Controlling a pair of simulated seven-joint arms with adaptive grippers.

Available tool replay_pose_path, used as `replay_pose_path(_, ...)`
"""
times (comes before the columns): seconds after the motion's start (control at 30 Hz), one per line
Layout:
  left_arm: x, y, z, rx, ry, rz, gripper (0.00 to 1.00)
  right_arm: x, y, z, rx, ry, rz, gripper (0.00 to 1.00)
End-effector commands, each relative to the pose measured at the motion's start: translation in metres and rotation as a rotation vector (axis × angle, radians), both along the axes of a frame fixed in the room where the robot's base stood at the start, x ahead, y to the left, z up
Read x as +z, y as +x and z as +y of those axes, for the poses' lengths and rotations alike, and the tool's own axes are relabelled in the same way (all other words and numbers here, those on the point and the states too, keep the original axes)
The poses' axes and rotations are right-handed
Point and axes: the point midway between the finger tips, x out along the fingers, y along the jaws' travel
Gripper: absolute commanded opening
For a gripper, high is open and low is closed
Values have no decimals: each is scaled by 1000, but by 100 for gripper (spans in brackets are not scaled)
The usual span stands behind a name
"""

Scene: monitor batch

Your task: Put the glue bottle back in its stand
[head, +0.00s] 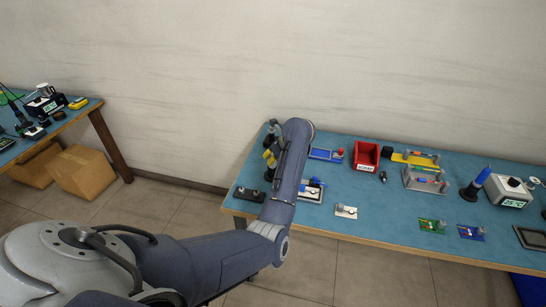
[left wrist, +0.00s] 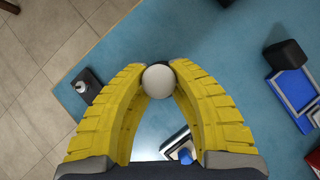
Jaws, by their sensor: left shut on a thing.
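My left gripper (head: 268,160) is over the left end of the blue bench, partly hidden by my arm. In the left wrist view its yellow fingers (left wrist: 158,82) are shut on a white round-ended thing (left wrist: 158,81), seen end-on. This seems to be the glue bottle; its body is hidden. A small black block with a pale top piece (left wrist: 86,84) stands near the bench edge in the left wrist view. A low black piece (head: 249,194) lies near the bench's left end in the head view. I cannot tell which thing is the stand. My right gripper is not in view.
A red bin (head: 366,156), a blue tray (head: 322,154) and a white-and-blue fixture (head: 312,191) are on the bench (head: 390,205). In the left wrist view, a black block (left wrist: 285,54) stands at upper right. The bench's front middle has clear room.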

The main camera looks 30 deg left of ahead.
Motion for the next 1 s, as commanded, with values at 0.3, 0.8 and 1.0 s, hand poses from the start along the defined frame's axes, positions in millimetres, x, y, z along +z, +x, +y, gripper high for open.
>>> replay_pose_path(0.3, -9, 0, 0, -2, -1, 1, 0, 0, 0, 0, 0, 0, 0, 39)
replay_pose_path(0.8, -7, 0, -1, -1, 0, 1, 48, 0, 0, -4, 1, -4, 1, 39)
replay_pose_path(1.0, 8, -2, -11, -1, -1, -3, 48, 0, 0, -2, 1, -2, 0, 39)
